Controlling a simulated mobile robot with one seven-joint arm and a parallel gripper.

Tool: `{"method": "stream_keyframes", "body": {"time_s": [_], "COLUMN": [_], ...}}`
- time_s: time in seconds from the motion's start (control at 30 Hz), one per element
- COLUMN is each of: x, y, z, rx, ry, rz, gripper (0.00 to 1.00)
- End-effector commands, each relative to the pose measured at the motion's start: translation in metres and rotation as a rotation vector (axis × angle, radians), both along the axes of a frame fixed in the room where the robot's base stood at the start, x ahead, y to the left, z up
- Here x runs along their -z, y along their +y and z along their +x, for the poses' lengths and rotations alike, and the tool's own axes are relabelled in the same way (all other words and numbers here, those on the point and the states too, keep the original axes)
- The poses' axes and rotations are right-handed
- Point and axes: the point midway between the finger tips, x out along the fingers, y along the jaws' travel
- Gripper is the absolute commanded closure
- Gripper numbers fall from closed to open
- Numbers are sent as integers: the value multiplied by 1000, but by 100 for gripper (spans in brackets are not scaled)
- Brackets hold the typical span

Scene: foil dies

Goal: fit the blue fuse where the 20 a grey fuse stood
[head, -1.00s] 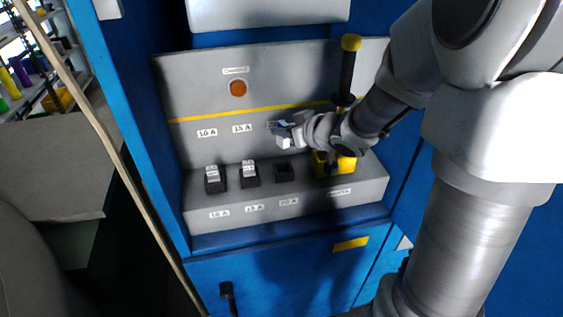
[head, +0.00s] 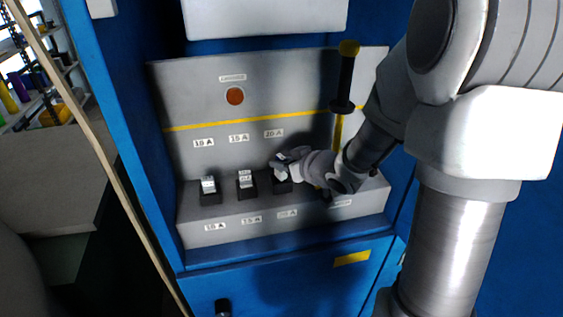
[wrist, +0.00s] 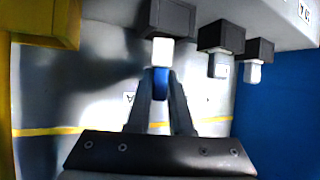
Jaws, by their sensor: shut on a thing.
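My gripper (head: 285,160) is shut on the blue fuse, at the 20 A socket of the grey panel. In the wrist view the fuse's blue body (wrist: 161,82) is between my fingers (wrist: 160,100), and its white end (wrist: 162,52) points at the dark 20 A socket (wrist: 172,18). In the head view the white part (head: 281,173) is right over that socket (head: 283,187). The white end meets or overlaps the socket's edge; I cannot tell whether any of it is inside. No grey fuse shows in the 20 A socket.
Light-topped fuses stand in the 10 A socket (head: 209,197) and the 15 A socket (head: 246,186), left of my gripper. A black lever (head: 346,80) with a yellow knob rises close on the right. A yellow block (wrist: 45,22) shows beside the socket in the wrist view. Blue cabinet walls enclose the panel.

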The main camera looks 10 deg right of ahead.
Motion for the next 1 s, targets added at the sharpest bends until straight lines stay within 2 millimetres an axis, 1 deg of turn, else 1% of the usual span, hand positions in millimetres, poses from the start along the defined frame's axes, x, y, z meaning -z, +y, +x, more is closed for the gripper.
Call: {"method": "stream_keyframes", "body": {"time_s": [0.1, 0.13, 0.27, 0.3, 0.57, 0.67, 0.73, 0.87, 1.0], "x": [5, 4, 3, 3, 2, -3, -11, -23, -41], "y": [0, 0, 0, 0, 0, 0, 0, -11, -22], "z": [0, 0, 0, 0, 0, 0, 0, -22, -51], "rx": [0, 0, 0, 0, 0, 0, 0, 5, 5], "ry": [0, 0, 1, 1, 0, 0, -1, -1, -2], "rz": [0, 0, 0, 0, 0, 0, -1, -1, -2], "gripper": [100, 75, 52, 51, 51, 51, 51, 51, 51]}}
